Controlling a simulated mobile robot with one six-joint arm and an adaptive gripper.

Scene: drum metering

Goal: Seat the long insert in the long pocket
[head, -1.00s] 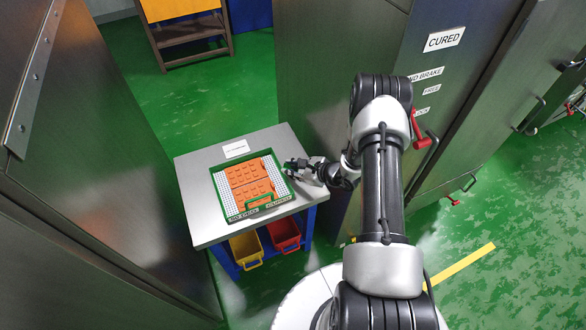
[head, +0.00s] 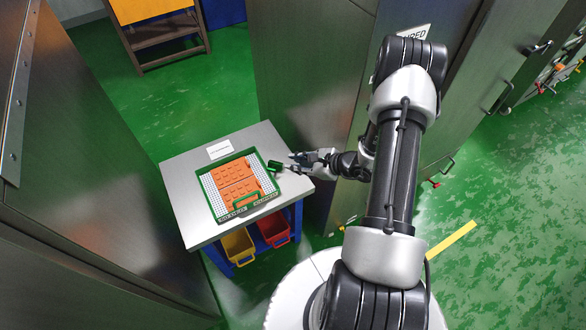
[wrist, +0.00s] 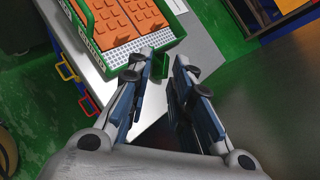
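A green-rimmed tray (head: 208,190) lies on the table with two orange studded blocks (head: 236,170) on a white grid. I cannot tell which part is the long insert or where the long pocket is. A green handle-like frame (head: 263,199) stands at the tray's near right corner, and a small green tab (head: 274,165) is on its right side.
The grey table (head: 185,215) has a white label (head: 220,149) at the back. A yellow bin (head: 238,245) and a red bin (head: 272,231) sit below. Tall metal cabinets stand close on both sides; green floor is open behind the table.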

